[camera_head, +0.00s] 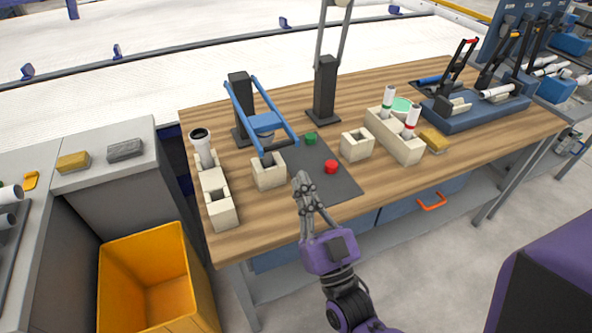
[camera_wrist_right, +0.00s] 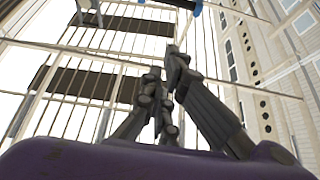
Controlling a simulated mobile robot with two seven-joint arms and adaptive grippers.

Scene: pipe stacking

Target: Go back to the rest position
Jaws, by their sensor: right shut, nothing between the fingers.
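My right gripper (camera_head: 302,180) is shut and empty. In the head view it reaches up from the bottom over the front edge of the wooden table (camera_head: 400,192), by the dark mat (camera_head: 336,188). Its shut fingers also show in the right wrist view (camera_wrist_right: 172,62), pointing toward shelving or racking. A red button (camera_head: 331,167) lies just right of the fingertips and a green button (camera_head: 310,139) farther back. A beige block (camera_head: 269,172) stands to their left. My left gripper is not in view.
A white pipe (camera_head: 199,141) stands in the beige holder (camera_head: 219,205) at left. A blue frame (camera_head: 264,122) stands at the mat's back. Another holder (camera_head: 400,146) bears pipes with green and red bands. A yellow bin (camera_head: 148,280) is on the floor at lower left.

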